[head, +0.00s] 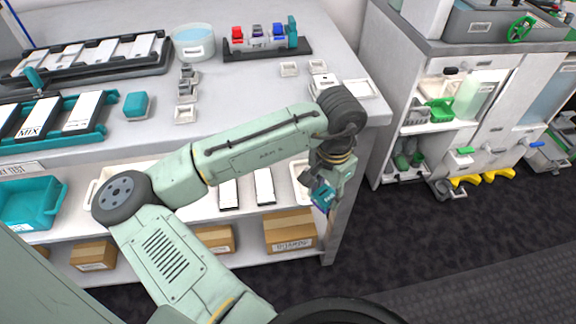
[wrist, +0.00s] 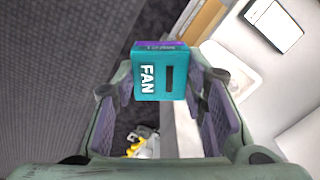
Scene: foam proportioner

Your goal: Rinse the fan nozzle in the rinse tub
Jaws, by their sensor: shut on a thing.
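The fan nozzle (wrist: 160,84) is a teal block with a purple edge, a dark slot and the word FAN, seen between the finger pads in the wrist view. My gripper (head: 324,198) is shut on it and hangs in front of the bench's right end, below the top. The nozzle also shows as a small blue-teal piece in the head view (head: 322,199). A round, clear, bluish tub (head: 194,42) at the back of the bench top looks like the rinse tub. It is far from my gripper, up and to the left.
A dark rack (head: 310,49) with red and blue pieces stands right of the tub. Small white trays (head: 186,113) and a teal block (head: 137,105) lie on the bench. Shelves below hold boxes (head: 290,232). A cabinet (head: 480,110) stands at right; dark floor lies between.

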